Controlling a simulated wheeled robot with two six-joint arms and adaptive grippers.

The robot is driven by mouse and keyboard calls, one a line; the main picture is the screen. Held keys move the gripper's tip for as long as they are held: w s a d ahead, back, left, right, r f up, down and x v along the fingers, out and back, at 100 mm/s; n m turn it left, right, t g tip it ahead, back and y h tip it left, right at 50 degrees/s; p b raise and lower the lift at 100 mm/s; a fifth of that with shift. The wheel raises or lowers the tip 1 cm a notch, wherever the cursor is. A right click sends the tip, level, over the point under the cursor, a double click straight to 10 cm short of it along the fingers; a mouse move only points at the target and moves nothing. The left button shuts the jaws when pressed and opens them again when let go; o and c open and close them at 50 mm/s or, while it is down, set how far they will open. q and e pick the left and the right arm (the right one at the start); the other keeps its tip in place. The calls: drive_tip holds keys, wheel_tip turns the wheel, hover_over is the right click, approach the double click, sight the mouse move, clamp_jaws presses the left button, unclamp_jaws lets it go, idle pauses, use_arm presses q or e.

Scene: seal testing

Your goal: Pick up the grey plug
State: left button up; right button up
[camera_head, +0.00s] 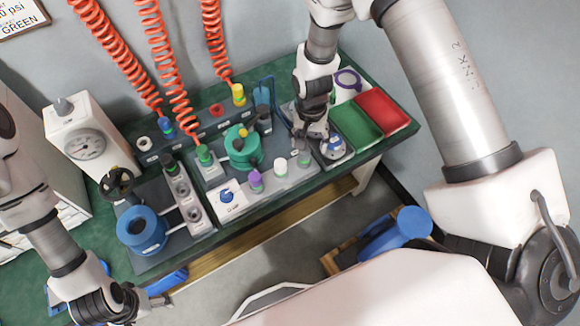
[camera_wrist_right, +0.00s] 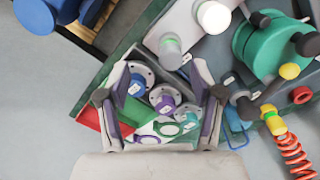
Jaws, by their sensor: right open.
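The grey plug (camera_head: 304,158), with a green band, stands upright at the right end of a light grey block on the bench. It also shows in the right wrist view (camera_wrist_right: 170,52), above the gap between my fingers. My right gripper (camera_head: 314,134) is open and empty, just behind and right of the plug, apart from it. In the right wrist view its two fingers (camera_wrist_right: 160,80) spread over a small tray with flanged pieces. My left gripper (camera_head: 166,290) is low at the left, by the bench's front edge; its opening is unclear.
A white plug (camera_head: 281,168) and a purple plug (camera_head: 255,181) stand left of the grey one. A green valve body (camera_head: 241,148) is behind them. The grey tray (camera_head: 345,158), a green bin (camera_head: 356,131) and a red bin (camera_head: 382,112) are to the right. Orange coiled hoses (camera_head: 174,70) hang behind.

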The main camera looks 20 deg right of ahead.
sight(304, 157)
drive_tip(key=shift+w+f+t+b, duration=0.3)
drive_tip(key=shift+w+b, duration=0.25)
drive_tip(key=shift+w, duration=0.15)
drive_tip(key=shift+w+f, duration=0.15)
drive_tip(key=shift+f, duration=0.05)
drive_tip(key=f, duration=0.2)
drive_tip(key=f+p, duration=0.1)
drive_tip(key=f, duration=0.1)
drive_tip(key=w+f, duration=0.1)
drive_tip(key=f, duration=0.2)
drive_tip(key=shift+d, duration=0.15)
drive_tip(key=shift+s, duration=0.1)
clamp_jaws()
